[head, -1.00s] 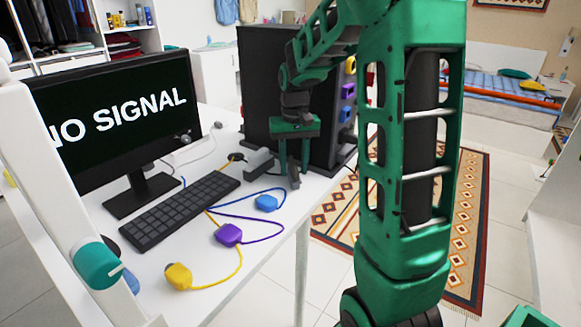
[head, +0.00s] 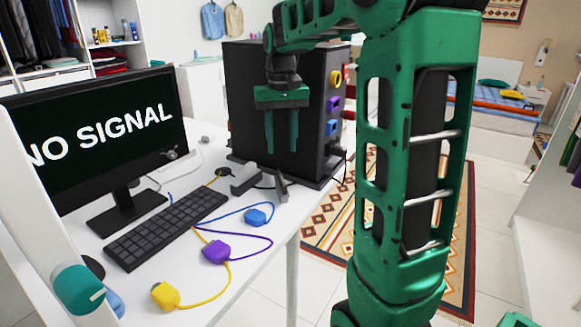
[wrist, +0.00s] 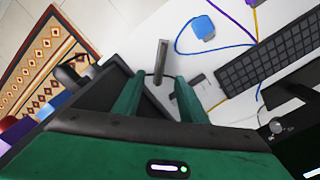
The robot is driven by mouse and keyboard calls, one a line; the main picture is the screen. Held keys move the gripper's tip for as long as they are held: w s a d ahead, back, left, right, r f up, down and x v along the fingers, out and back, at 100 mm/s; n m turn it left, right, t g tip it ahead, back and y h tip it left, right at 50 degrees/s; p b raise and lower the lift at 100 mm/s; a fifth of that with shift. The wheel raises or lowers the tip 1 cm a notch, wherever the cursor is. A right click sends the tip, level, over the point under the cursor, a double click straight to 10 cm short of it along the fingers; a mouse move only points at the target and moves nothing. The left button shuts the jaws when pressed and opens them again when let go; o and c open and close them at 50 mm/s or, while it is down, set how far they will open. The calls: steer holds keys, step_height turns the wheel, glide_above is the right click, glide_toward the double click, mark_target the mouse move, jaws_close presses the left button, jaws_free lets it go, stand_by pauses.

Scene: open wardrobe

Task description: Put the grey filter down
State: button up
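The grey filter, a slim grey piece (head: 282,187), rests on the white table near its right edge, in front of the black computer case. A second grey block (head: 245,180) lies just left of it; I cannot be sure which of them is the filter. My gripper (head: 281,151) hangs above the slim piece with its fingers apart and empty. In the wrist view the slim grey piece (wrist: 162,62) shows beyond the gap between the open fingertips (wrist: 157,84), apart from them. The second block is partly hidden behind the right finger there.
The black computer case (head: 243,105) stands close behind the gripper, with coloured sockets on its side. A keyboard (head: 165,225), monitor (head: 100,130) and blue (head: 258,215), purple (head: 215,251) and yellow (head: 165,295) plugs with cables lie left and in front.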

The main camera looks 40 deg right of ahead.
steer(key=s+a+f, duration=0.1)
steer(key=s+f, duration=0.2)
steer(key=s, duration=0.6)
steer(key=s+a+f+m, duration=0.1)
steer(key=s+f, duration=0.3)
steer(key=s, duration=0.6)
steer(key=s+a+f, duration=0.1)
steer(key=s+f, duration=0.3)
steer(key=s, duration=0.5)
steer(key=shift+s+a, duration=0.15)
steer(key=shift+a, duration=0.1)
steer(key=shift+w+f, duration=0.25)
steer(key=shift+w, duration=0.4)
